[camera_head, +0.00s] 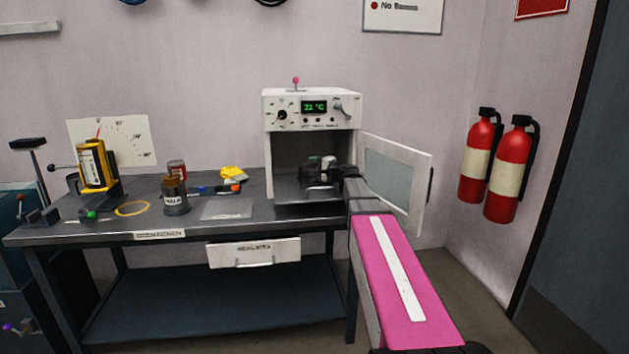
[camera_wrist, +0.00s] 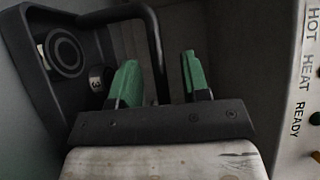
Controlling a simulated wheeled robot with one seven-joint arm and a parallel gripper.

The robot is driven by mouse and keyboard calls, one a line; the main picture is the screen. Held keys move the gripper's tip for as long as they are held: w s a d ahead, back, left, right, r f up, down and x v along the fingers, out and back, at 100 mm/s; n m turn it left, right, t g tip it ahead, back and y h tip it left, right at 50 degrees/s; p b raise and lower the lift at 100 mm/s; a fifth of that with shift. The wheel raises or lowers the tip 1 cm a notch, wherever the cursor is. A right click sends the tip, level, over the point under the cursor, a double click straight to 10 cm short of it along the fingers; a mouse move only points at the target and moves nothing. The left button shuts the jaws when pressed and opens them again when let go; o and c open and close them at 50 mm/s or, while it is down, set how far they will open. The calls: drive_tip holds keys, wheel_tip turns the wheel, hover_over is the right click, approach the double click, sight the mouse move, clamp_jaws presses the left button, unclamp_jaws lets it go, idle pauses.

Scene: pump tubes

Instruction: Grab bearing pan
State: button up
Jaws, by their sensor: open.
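The bearing pan (camera_wrist: 88,28) appears to be the dark, walled tray at the upper left of the wrist view. A round grey ring (camera_wrist: 67,53), likely a bearing, sits in it. A dark bar handle (camera_wrist: 155,45) curves from the pan and passes between the two green fingers. My gripper (camera_wrist: 158,65) is open, with a finger on each side of the handle; contact cannot be told. In the head view my gripper (camera_head: 324,164) is inside the oven chamber, and the pan cannot be made out clearly there.
The white oven (camera_head: 312,110) stands on the bench, its display reading about 21 °C. Its door (camera_head: 395,175) hangs open to the right of my arm. The bench (camera_head: 110,226) holds several jars and tools to the left. Two fire extinguishers (camera_head: 509,170) hang at the right.

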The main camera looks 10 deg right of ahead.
drive_tip(key=shift+a, duration=0.1)
clamp_jaws()
drive_tip(key=shift+w+r, duration=0.1)
